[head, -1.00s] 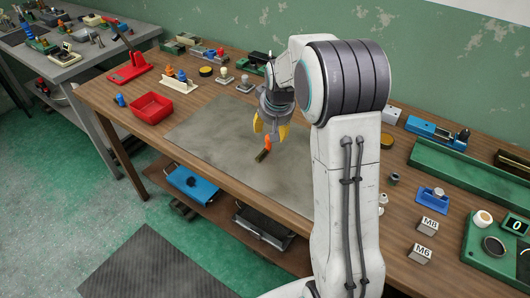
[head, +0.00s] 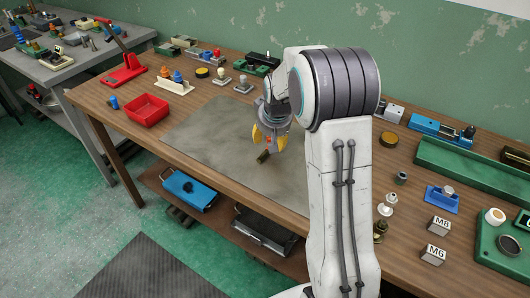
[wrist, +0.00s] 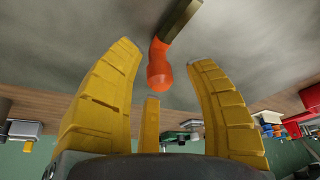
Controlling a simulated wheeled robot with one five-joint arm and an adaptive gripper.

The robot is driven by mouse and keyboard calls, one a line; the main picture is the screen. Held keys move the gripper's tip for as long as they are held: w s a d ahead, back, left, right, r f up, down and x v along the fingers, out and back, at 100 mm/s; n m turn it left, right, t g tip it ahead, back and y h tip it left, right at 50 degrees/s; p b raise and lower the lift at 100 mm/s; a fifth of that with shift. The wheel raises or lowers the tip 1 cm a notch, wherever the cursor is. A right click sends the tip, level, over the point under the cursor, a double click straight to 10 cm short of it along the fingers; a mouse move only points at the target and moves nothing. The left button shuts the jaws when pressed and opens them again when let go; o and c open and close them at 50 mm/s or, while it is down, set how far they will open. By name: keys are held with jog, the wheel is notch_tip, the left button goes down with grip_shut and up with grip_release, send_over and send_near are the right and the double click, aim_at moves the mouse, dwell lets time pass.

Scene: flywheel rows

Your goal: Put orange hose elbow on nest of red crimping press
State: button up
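The orange hose elbow (wrist: 160,65) has an orange end and a dark olive part (wrist: 180,18). In the head view the dark part (head: 262,157) shows on the grey mat, just below my gripper (head: 270,140); the orange end is mostly hidden by the fingers. In the wrist view my gripper (wrist: 163,62) is open, with the yellow fingers on either side of the orange end and gaps on both sides. The red crimping press (head: 122,74) stands at the table's back left, its lever raised; its nest is too small to make out.
A red bin (head: 147,110) and a white rack with orange and blue pieces (head: 174,87) stand left of the grey mat (head: 200,135). Small knobs and a round dark-yellow tin stand behind it. Most of the mat is clear.

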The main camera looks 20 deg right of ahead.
grip_shut()
dwell(0.4)
jog(key=shift+r, duration=0.1)
